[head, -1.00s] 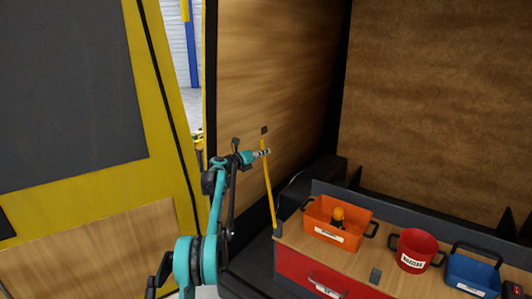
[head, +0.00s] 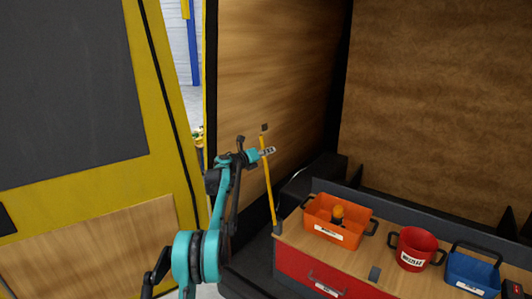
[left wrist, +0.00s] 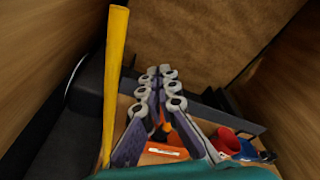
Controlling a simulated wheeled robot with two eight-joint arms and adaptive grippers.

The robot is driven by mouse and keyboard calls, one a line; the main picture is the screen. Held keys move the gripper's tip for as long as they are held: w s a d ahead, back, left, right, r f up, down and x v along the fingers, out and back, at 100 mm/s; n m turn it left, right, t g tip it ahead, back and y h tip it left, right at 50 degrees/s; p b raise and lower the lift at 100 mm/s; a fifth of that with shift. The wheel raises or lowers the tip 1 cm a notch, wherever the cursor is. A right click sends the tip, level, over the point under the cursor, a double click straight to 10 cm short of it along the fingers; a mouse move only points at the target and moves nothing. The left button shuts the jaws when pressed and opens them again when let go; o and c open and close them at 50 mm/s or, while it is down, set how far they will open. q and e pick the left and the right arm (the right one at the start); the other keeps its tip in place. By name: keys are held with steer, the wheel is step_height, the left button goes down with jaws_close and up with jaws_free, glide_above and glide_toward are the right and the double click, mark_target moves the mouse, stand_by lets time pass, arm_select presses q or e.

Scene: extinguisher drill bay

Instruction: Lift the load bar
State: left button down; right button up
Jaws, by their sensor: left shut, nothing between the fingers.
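The load bar (head: 268,180) is a thin yellow bar with dark ends. In the head view it stands nearly upright, leaning slightly, at the left end of the wooden-topped counter. My left gripper (head: 270,151) is near the bar's upper part, its fingers together and empty. In the head view the fingers overlap the bar; contact is unclear. In the left wrist view the bar (left wrist: 114,80) rises left of my gripper (left wrist: 160,72), outside the fingers, with a visible gap at their tips. Its lower end there is partly hidden by my teal arm link. My right gripper is not in view.
On the counter (head: 289,236) stand an orange bin (head: 318,228) holding an orange-topped item, a red bucket (head: 416,248) and a blue bin (head: 470,274). A wooden side wall (head: 275,70) stands close behind the bar. A yellow-framed panel (head: 175,120) is at left.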

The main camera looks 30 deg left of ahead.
arm_select(q)
steer(key=s+a, duration=0.1)
steer(key=s, duration=0.7)
steer(key=shift+s+b, duration=0.25)
steer(key=shift+b, duration=0.2)
steer(key=shift+a+f, duration=0.15)
steer(key=shift+a, duration=0.05)
steer(key=shift+d, duration=0.15)
